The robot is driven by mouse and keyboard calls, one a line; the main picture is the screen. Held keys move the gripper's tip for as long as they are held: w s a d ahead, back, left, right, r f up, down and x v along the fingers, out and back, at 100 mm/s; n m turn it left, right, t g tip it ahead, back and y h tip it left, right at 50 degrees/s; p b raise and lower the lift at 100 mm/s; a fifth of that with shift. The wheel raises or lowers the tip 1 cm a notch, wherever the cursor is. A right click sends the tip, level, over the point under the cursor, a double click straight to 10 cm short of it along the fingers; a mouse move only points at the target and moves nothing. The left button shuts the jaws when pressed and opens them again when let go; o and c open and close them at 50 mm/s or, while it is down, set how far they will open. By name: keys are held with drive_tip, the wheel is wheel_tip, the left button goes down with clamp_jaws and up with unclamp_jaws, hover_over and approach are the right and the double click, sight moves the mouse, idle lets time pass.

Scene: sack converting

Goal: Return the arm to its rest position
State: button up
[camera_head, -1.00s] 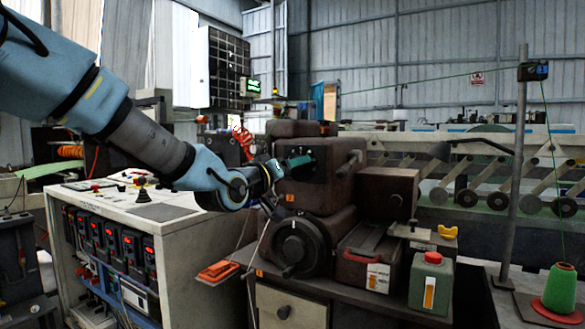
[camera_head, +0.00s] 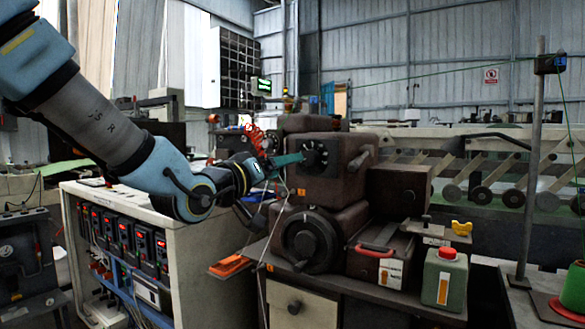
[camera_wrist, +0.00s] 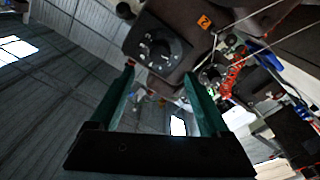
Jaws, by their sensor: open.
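My arm reaches in from the upper left in the head view. My gripper (camera_head: 285,160), with teal fingers, is in front of the dial face on the upper part of the brown machine (camera_head: 337,196). In the wrist view my gripper (camera_wrist: 160,85) has its two fingers spread wide, with nothing between them. The round dark dial (camera_wrist: 160,55) with pale marks shows beyond the fingertips. Whether a fingertip touches the machine, I cannot tell.
A control cabinet (camera_head: 200,255) stands left below my arm. A dark handwheel (camera_head: 309,240), a green canister (camera_head: 438,280) and a red-handled case (camera_head: 375,268) are around the machine. An orange piece (camera_head: 230,266) lies at the bench edge. A post (camera_head: 533,165) stands right.

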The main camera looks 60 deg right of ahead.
drive_tip(key=shift+a, duration=0.65)
